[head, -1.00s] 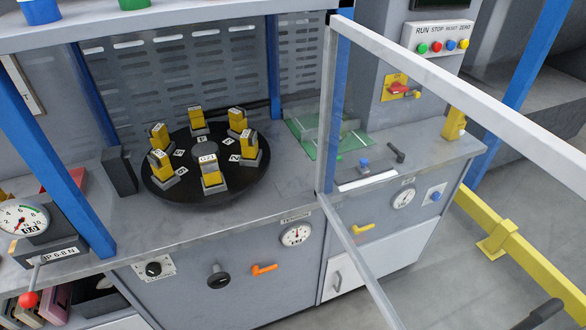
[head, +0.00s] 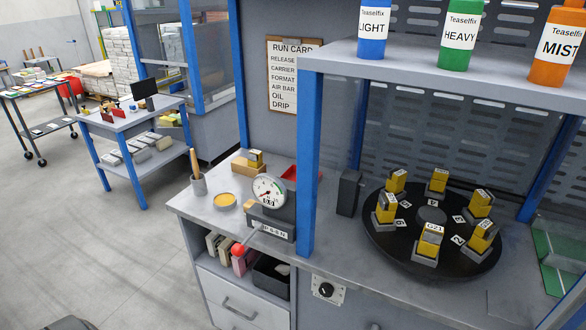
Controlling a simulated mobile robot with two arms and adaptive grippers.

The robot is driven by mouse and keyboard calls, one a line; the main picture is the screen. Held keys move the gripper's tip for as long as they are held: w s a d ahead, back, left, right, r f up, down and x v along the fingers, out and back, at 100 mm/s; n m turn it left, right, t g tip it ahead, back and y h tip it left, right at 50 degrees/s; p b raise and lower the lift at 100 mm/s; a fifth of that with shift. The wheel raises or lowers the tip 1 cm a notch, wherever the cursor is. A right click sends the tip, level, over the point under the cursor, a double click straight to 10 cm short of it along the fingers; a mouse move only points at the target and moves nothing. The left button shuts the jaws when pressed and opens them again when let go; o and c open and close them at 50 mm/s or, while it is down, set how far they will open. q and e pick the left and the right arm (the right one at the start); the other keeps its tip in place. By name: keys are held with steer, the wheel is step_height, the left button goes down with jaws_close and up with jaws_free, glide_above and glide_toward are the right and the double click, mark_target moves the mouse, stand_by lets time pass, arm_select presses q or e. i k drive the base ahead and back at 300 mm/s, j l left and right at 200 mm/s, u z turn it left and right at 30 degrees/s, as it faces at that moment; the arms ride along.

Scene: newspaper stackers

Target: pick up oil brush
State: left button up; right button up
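A brush with a wooden handle (head: 195,163) stands upright in a small grey cup (head: 199,185) at the left end of the workbench; its bristles are hidden in the cup. A shallow round dish with yellow contents (head: 225,200) sits just right of the cup. No gripper can be made out in the head view.
A dial gauge (head: 268,190) with a red-knobbed lever (head: 238,249) stands right of the dish. A black turntable (head: 380,235) carries several yellow blocks. A blue post (head: 309,160) rises at the bench front. A blue-legged table (head: 128,125) stands behind left. Floor at left is open.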

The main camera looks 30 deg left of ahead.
mark_target(195, 167)
steer(key=u, duration=1.7)
steer(key=i+j+z, duration=0.1)
steer(key=j, duration=0.2)
steer(key=i+j+z, duration=0.1)
steer(key=i+j, duration=0.15)
steer(key=i+j+z, duration=0.1)
steer(key=j, duration=0.3)
steer(key=i+j+z, duration=0.1)
steer(key=j, duration=0.25)
steer(key=i+j+z, duration=0.1)
steer(key=j, duration=0.25)
steer(key=i, duration=0.1)
